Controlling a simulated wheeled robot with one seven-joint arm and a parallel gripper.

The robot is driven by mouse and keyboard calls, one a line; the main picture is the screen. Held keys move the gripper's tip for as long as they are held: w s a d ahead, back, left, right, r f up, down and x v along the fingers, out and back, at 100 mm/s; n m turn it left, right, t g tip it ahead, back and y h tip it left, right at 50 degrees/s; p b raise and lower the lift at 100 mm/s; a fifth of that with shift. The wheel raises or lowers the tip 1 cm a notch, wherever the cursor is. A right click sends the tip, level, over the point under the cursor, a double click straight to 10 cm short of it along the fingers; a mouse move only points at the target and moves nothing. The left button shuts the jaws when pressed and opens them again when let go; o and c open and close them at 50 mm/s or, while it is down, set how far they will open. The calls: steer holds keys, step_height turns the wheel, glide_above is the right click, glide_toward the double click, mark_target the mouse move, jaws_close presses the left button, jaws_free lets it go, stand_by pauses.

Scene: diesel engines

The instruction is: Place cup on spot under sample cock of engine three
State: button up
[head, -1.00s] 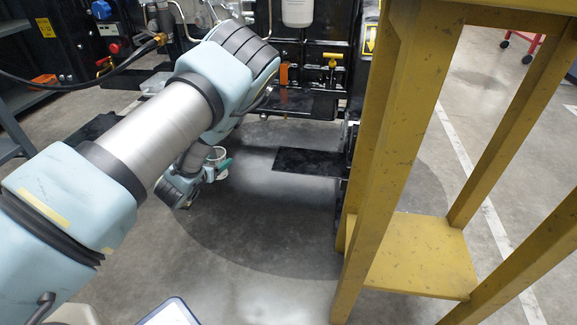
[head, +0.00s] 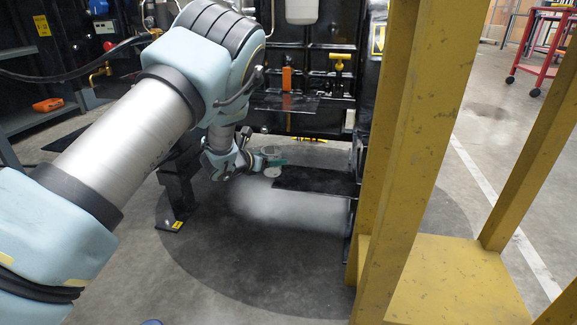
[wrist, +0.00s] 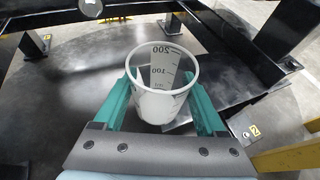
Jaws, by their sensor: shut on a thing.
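My gripper (wrist: 163,100) is shut on a clear measuring cup (wrist: 160,103), with a green finger on each side. The cup has a white rim and dark graduation marks. In the head view my gripper (head: 268,162) is low over the floor in front of the black engine (head: 315,125), and the cup is small there. A yellow-handled valve (head: 341,58) sits on the engine, up and right of my gripper. I cannot tell whether it is the sample cock. A pale round patch (head: 272,172) shows just below my gripper; I cannot tell whether it is the spot or the cup's bottom.
A yellow stand (head: 405,165) rises close on the right. A black plate (head: 310,183) extends just right of my gripper. A black stand foot (head: 172,224) is at the left. In the wrist view a "2" tag (wrist: 254,131) marks a dark support. Open floor (head: 265,265) lies in front.

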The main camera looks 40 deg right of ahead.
steer(key=d+b, duration=0.1)
steer(key=d, duration=0.2)
steer(key=w+d+b, duration=0.1)
steer(key=d, duration=0.2)
steer(key=d+b, duration=0.1)
steer(key=d, duration=0.2)
steer(key=shift+w+f, duration=0.1)
steer(key=shift+w, duration=0.2)
step_height(320, 180, down, 4)
steer(key=b, duration=0.3)
steer(key=shift+r, duration=0.35)
steer(key=o, duration=1.3)
